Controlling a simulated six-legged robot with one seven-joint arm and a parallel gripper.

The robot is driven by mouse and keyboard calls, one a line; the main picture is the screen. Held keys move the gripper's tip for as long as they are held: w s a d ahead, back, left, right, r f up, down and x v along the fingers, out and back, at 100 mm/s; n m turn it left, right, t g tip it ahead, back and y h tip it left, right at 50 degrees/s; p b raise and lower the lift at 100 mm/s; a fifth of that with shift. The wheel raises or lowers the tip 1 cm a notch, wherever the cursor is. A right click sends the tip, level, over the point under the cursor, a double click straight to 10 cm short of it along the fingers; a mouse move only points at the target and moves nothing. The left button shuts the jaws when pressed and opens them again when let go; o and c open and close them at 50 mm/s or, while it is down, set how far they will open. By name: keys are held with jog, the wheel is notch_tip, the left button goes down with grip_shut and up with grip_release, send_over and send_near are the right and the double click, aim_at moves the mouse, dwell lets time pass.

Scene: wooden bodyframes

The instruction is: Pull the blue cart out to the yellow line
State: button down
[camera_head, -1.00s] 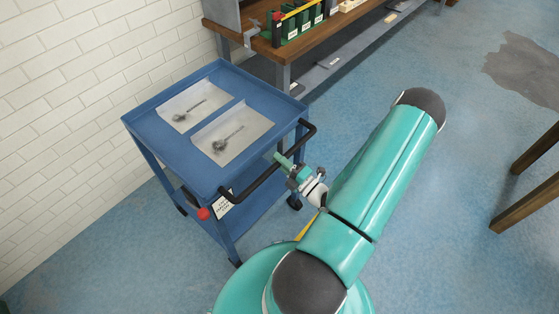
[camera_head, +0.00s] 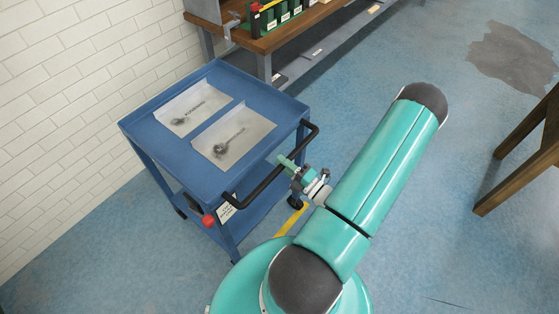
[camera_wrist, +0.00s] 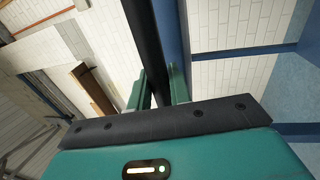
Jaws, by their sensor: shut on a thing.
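The blue cart (camera_head: 205,170) stands beside the white brick wall, with two pale sheets (camera_head: 233,138) on its top tray. Its black handle (camera_head: 262,187) runs along the side facing me. My gripper (camera_head: 288,163) is shut on this handle, near the middle of the bar. In the wrist view the black bar (camera_wrist: 146,45) passes between the two green fingers (camera_wrist: 158,90). The yellow line (camera_head: 291,219) shows on the floor as a short piece beside the cart's near right wheel; my body hides part of it.
A wooden workbench (camera_head: 290,38) with green bins stands behind the cart. A wooden table (camera_head: 520,165) is at the right edge. A dark stain (camera_head: 515,58) marks the floor at upper right. The blue floor between my arm and the table is clear.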

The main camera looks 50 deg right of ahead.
jog(key=shift+s, duration=1.2)
jog(key=c, duration=1.3)
grip_release()
jog(key=shift+c, duration=0.2)
jog(key=s+f, duration=0.2)
jog(key=s, duration=1.1)
jog(key=shift+s+d+f, duration=0.25)
jog(key=shift+s+f, duration=0.05)
jog(key=shift+f, duration=0.05)
